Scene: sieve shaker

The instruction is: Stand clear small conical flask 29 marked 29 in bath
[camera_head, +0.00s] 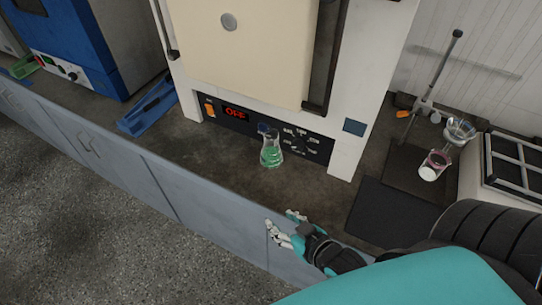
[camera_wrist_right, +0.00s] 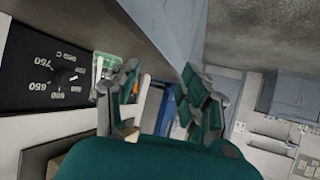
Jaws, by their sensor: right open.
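A small clear conical flask (camera_head: 271,153) with green liquid and a dark blue top stands upright on the bench, in front of the furnace's control panel. No number can be read on it. In the right wrist view the flask (camera_wrist_right: 104,68) shows partly, behind one finger. My right gripper (camera_head: 281,226) is open and empty at the bench's front edge, below and a little right of the flask, apart from it. Its spread fingers (camera_wrist_right: 158,95) show in the wrist view. My left gripper is not in view. No bath can be made out.
The furnace (camera_head: 348,100) stands behind the flask, its display reading OFF. A blue tool (camera_head: 147,105) lies to the left. A dark mat (camera_head: 385,212), a stand (camera_head: 430,85) and a beaker with reddish content (camera_head: 433,166) are at the right. Bench around the flask is clear.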

